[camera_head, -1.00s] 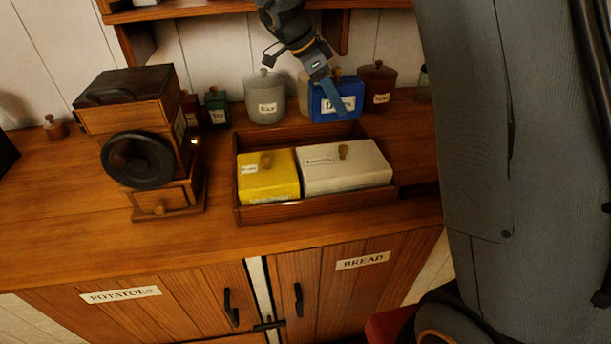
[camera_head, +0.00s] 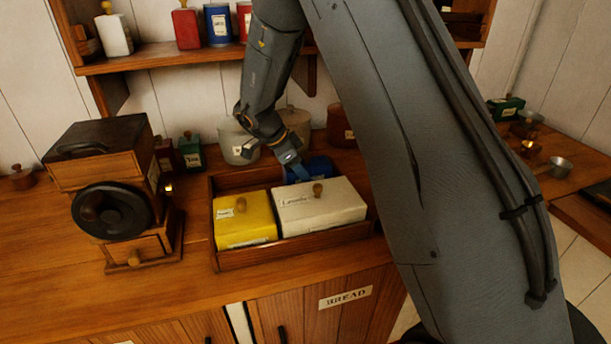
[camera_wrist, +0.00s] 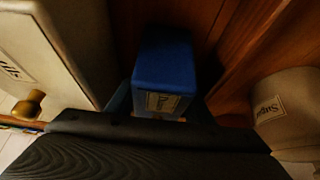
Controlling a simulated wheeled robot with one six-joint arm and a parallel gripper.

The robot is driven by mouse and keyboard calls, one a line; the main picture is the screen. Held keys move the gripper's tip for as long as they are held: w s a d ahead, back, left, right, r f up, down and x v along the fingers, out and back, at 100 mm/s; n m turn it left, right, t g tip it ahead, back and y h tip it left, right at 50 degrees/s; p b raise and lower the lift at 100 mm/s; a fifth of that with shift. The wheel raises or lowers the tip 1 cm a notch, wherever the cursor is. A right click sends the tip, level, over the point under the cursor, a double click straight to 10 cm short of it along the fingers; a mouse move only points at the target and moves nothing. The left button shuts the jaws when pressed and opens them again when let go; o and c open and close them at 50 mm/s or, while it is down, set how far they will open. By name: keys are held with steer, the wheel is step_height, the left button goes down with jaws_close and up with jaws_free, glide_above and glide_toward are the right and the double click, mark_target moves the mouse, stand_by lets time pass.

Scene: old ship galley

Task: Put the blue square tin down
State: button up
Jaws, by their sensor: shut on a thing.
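The blue square tin (camera_head: 319,168) is low inside the wooden tray (camera_head: 300,249), in its rear part behind the white tin (camera_head: 335,208). In the wrist view the blue tin (camera_wrist: 164,62) lies between the white tin (camera_wrist: 68,40) and the tray's wooden wall (camera_wrist: 265,50). My gripper (camera_head: 297,170) is shut on it, with a finger at either side. In the head view my gripper and the white tin hide much of it. I cannot tell whether its base touches the tray floor.
A yellow tin (camera_head: 243,220) fills the tray's front left. A wooden grinder (camera_head: 112,190) stands left of the tray. Canisters (camera_head: 237,143) stand close behind it, and a sugar canister (camera_wrist: 288,110) shows in the wrist view. A shelf (camera_head: 170,58) hangs above.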

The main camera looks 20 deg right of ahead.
steer(key=shift+f, duration=0.15)
steer(key=o, duration=1.3)
steer(key=shift+c, duration=0.2)
steer(key=b+v, duration=0.2)
steer(key=v, duration=1)
